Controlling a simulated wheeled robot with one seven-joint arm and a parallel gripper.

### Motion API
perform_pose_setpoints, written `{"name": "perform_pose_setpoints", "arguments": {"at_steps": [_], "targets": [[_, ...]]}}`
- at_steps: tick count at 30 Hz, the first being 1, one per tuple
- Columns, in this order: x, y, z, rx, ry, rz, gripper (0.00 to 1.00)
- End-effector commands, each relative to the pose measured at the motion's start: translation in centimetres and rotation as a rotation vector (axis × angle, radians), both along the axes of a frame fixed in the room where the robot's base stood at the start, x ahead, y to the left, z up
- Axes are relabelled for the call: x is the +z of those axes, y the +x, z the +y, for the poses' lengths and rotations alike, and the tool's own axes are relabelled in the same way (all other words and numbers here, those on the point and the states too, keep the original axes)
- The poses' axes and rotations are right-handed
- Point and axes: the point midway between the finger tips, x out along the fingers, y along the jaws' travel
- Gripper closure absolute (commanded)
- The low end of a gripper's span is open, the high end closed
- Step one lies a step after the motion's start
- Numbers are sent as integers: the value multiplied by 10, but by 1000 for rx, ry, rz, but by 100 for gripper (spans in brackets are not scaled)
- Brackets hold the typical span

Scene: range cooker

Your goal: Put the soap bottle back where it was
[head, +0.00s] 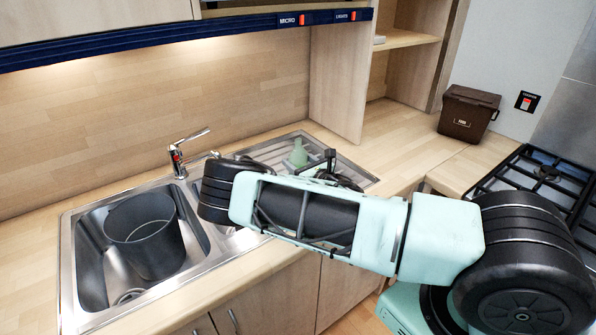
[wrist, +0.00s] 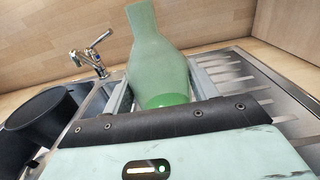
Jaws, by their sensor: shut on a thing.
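The green translucent soap bottle (wrist: 162,55) stands roughly upright between the fingers of my gripper (wrist: 160,88) in the wrist view. The gripper is shut on it. In the head view, the top of the soap bottle (head: 298,153) shows past my arm, over the ribbed drainboard (head: 345,167) to the right of the sink. My gripper (head: 310,165) is mostly hidden there behind my arm. I cannot tell whether the bottle's base touches the drainboard.
A dark grey pot (head: 145,235) sits in the left sink basin (head: 92,275). The tap (head: 177,158) rises behind the sink. A brown bin (head: 468,113) stands on the right counter by the gas hob (head: 545,178). The counter (head: 390,130) behind the drainboard is clear.

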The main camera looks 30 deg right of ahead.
Motion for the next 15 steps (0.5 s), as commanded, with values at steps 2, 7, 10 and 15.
{"name": "perform_pose_setpoints", "arguments": {"at_steps": [2,7,10,15], "targets": [[-7,0,-1,0,0,1,70],[-30,0,-1,1,1,1,70],[-38,0,0,0,0,-1,70],[-40,0,0,0,0,-1,70]]}}
